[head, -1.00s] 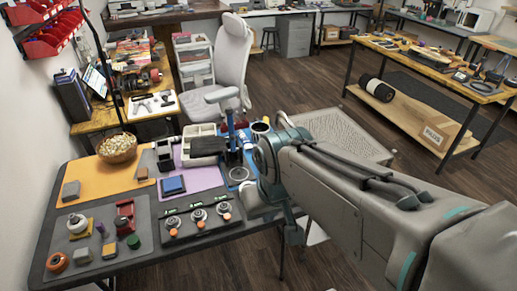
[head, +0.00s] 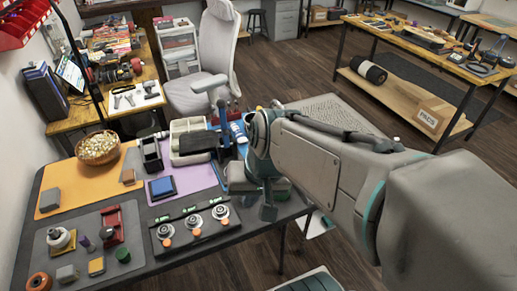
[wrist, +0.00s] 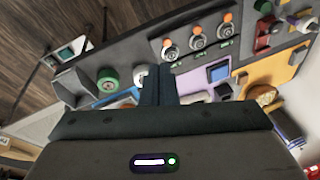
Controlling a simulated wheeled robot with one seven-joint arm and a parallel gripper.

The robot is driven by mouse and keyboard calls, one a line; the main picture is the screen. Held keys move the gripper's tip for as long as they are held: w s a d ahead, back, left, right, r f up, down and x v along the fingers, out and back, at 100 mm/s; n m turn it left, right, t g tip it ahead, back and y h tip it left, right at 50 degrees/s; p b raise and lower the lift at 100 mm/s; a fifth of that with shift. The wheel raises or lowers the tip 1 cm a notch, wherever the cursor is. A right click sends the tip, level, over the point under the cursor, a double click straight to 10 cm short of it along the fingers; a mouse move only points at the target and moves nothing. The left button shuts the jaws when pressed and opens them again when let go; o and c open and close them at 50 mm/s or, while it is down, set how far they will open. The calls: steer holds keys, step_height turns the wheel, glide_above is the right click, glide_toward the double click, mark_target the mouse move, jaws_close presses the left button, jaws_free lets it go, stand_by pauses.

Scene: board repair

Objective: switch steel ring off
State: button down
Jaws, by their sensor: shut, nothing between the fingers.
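A dark panel (head: 207,230) at the front of the table carries three round controls with pale steel-looking rims: left (head: 163,231), middle (head: 192,220) and right (head: 220,211). Each has an orange knob below it in the head view. Which one is the steel ring I cannot tell. The panel controls also show in the wrist view, at upper middle, including the middle one (wrist: 197,43). My gripper (wrist: 158,72) is shut and empty in the wrist view, with its fingers apart from the controls.
A grey mat (head: 75,247) with several small parts lies left of the panel. A blue box (head: 162,187) and a white bin (head: 188,128) stand behind it. A wooden bowl (head: 98,147) sits at the back left.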

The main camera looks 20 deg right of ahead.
steer(key=w+d+f+m+t+y+b, duration=0.1)
steer(key=w+f+m+t+y+b, duration=0.4)
steer(key=w+f+m+b, duration=0.85)
steer(key=d+f+m+t+h+b, duration=0.1)
steer(key=d+m+t+h+b, duration=0.1)
steer(key=d+m, duration=0.3)
steer(key=w+d+f+m+t+h+b, duration=0.1)
steer(key=d+f+m+t+h+b, duration=0.1)
steer(key=d+m, duration=0.4)
steer(key=d+f+m+t+h+b, duration=0.1)
steer(key=d+f+m+t+b, duration=0.1)
steer(key=d+m, duration=0.3)
steer(key=shift+w+d+f+m+h, duration=0.1)
steer(key=shift+w+d+m+h, duration=0.1)
steer(key=shift+m, duration=0.55)
steer(key=shift+w+d+f+m+h, duration=0.1)
steer(key=shift+m+h, duration=0.1)
steer(key=shift+m, duration=0.5)
steer(key=shift+d+m, duration=0.3)
steer(key=shift+r, duration=0.1)
